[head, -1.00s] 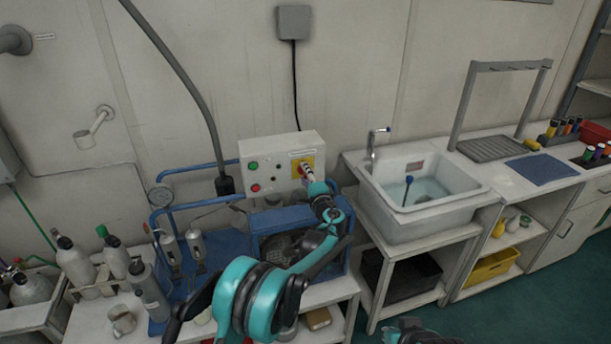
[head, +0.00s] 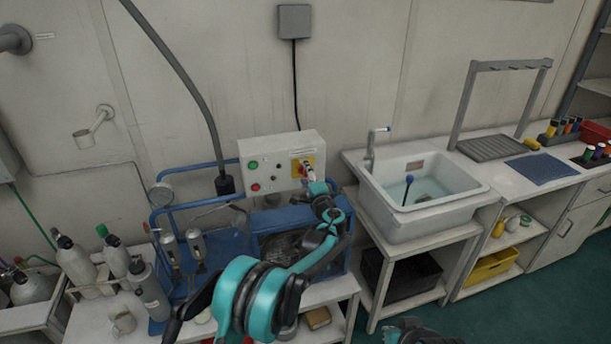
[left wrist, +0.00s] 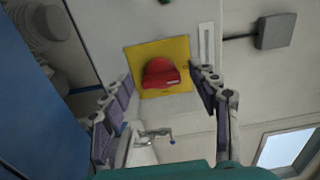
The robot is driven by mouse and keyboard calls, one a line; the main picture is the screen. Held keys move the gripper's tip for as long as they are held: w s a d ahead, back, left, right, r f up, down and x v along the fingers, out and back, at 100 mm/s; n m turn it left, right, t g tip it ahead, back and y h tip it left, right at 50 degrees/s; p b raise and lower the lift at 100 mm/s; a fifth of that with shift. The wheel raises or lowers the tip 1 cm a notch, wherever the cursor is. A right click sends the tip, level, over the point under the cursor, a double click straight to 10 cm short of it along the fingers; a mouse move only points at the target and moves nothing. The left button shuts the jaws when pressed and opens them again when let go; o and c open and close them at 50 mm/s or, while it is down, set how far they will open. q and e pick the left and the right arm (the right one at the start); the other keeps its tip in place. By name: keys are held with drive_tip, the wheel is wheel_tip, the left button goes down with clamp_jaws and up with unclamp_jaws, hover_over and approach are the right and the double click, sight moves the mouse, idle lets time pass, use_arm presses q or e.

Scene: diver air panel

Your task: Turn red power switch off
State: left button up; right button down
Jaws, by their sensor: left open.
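The red power switch (left wrist: 161,75) is a red rotary knob on a yellow square plate (left wrist: 178,52), seen in the left wrist view. In the head view the yellow plate (head: 295,163) sits on the right of a white control box (head: 268,152), and the knob is partly hidden by my gripper. My left gripper (head: 309,176) is in front of the switch. In the left wrist view its fingers (left wrist: 163,98) are spread to either side and below the knob, apart from it, holding nothing. Only a small part of my right arm (head: 415,332) shows at the bottom edge.
Green (head: 253,165) and red (head: 255,187) buttons are on the box's left. The box stands above a blue-framed machine (head: 262,222). A sink (head: 425,185) is to the right. Bottles (head: 150,290) stand on the bench at left.

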use_arm(q)
drive_tip(key=v, duration=1.2)
